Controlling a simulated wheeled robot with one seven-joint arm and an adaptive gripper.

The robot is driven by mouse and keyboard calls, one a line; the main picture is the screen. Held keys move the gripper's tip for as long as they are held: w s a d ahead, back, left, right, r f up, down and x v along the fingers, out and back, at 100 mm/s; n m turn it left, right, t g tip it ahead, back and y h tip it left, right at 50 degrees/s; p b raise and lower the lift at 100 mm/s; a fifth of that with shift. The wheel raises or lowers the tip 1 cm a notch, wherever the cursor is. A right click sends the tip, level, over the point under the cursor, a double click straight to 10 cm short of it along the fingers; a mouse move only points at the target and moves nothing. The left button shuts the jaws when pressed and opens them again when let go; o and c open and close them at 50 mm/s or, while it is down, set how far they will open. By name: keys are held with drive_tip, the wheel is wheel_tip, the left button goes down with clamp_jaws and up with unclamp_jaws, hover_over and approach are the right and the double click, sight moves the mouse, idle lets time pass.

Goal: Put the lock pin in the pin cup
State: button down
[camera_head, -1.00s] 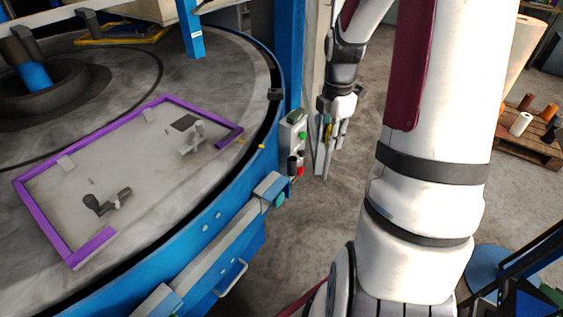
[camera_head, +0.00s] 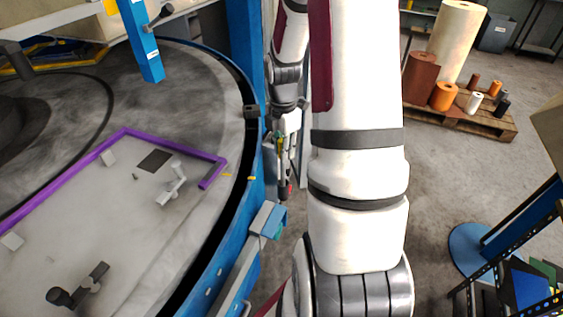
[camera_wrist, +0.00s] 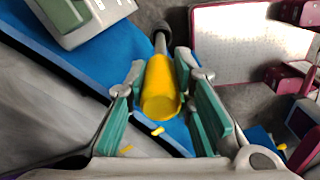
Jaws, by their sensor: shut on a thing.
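The lock pin (camera_wrist: 160,92), a yellow cylinder with a grey shaft and a dark round end, sits between the teal-padded fingers of my gripper (camera_wrist: 161,75) in the wrist view. The fingers are shut on it. In the head view my gripper (camera_head: 282,165) hangs just beyond the blue rim of the round table, small and partly hidden by the rim and post; the pin is hard to make out there. I cannot pick out the pin cup with certainty in either view.
The round grey table (camera_head: 200,235) carries a purple frame (camera_head: 80,160) and dark and light clamps. A blue post (camera_head: 141,40) stands at its back. A pallet (camera_head: 470,120) with rolls stands back right. A grey box with a green top (camera_wrist: 85,15) is close to the pin.

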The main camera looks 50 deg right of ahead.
sight(283, 166)
drive_tip(key=shift+f, duration=1.95)
drive_tip(key=c, duration=1.4)
unclamp_jaws()
drive_tip(key=shift+f, duration=0.1)
drive_tip(key=shift+s, duration=0.1)
